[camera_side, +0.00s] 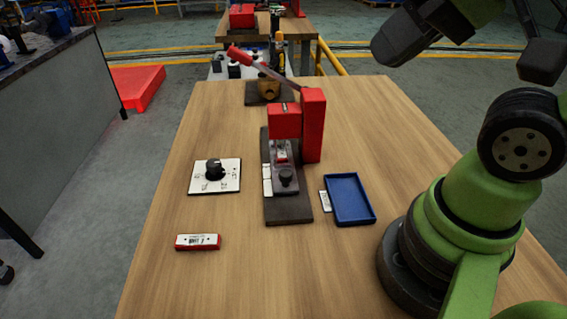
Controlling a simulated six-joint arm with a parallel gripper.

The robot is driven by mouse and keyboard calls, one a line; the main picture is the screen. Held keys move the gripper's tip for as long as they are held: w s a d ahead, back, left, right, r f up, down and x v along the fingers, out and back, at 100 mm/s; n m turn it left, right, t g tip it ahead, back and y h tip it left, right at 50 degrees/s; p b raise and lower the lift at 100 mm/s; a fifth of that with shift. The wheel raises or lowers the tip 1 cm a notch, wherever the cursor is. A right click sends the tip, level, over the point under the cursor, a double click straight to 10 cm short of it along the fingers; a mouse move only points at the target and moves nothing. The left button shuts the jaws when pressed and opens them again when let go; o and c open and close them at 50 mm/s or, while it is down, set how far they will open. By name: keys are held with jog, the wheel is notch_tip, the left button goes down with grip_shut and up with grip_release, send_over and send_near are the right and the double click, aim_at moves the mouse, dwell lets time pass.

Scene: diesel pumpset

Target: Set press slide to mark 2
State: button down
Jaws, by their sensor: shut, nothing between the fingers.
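The red press (313,125) stands on a dark base plate (290,212) in the middle of the wooden table. Its red lever (262,65) slants up to the left. White mark plates (267,180) run along the slide's left side. Their writing is too small to read, so I cannot tell which mark the slide is at. My gripper cannot be made out; only parts of my green and dark arm show at the right.
A white dial plate with a black knob (215,169) lies left of the press. A red block with a white label (198,241) lies at front left. A blue tray (350,199) and a small white label (325,201) are to the right. A brass part (268,88) stands behind.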

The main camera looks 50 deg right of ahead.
dwell(0.4)
jog(key=c, duration=1.3)
grip_release()
jog(key=shift+w, duration=0.15)
jog(key=o, duration=0.5)
jog(key=shift+w+d+f+g, duration=0.1)
jog(key=shift+w+f+g, duration=0.15)
jog(key=shift+w, duration=0.4)
jog(key=shift+w+d+f+g, duration=0.1)
jog(key=shift+w+g, duration=0.25)
jog(key=shift+w, duration=0.25)
jog(key=shift+c, duration=0.2)
jog(key=g+h, duration=0.2)
jog(key=g, duration=0.4)
send_over(287, 173)
notch_tip(287, 173, down, 16)
notch_tip(287, 173, down, 10)
jog(key=shift+f, duration=0.1)
